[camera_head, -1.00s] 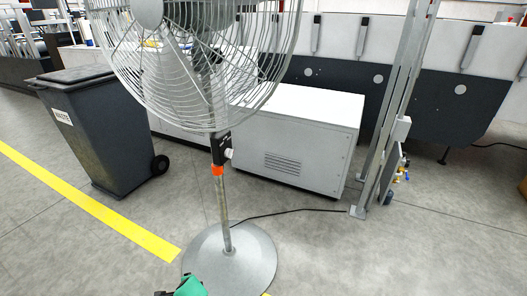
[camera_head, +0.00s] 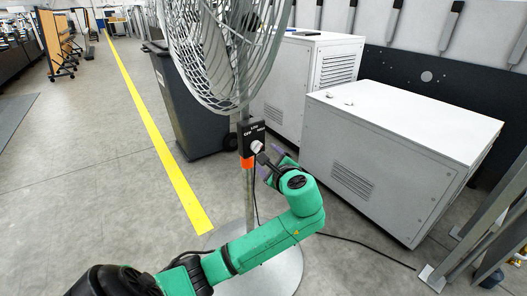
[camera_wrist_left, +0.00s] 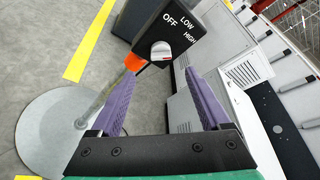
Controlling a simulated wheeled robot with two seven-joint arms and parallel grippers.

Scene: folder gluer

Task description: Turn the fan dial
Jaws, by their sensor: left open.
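The fan dial is a white round knob (camera_head: 257,146) on a black control box (camera_head: 247,136) on the fan's pole, above an orange collar. In the left wrist view the knob (camera_wrist_left: 161,51) shows a red mark on its right side, and the box carries the words OFF, LOW and HIGH. My left gripper (camera_head: 268,164) is close in front of the knob. In the left wrist view its two purple fingers (camera_wrist_left: 160,78) are apart, with nothing between them, and the knob lies just beyond their tips. My right gripper is not in view.
The fan's wire cage (camera_head: 222,55) hangs above the box, and its round base (camera_head: 262,272) stands on the floor. A dark waste bin (camera_head: 188,115) is behind it. A white cabinet (camera_head: 385,150) stands to the right, with metal posts (camera_head: 490,232) beyond. A cable crosses the floor.

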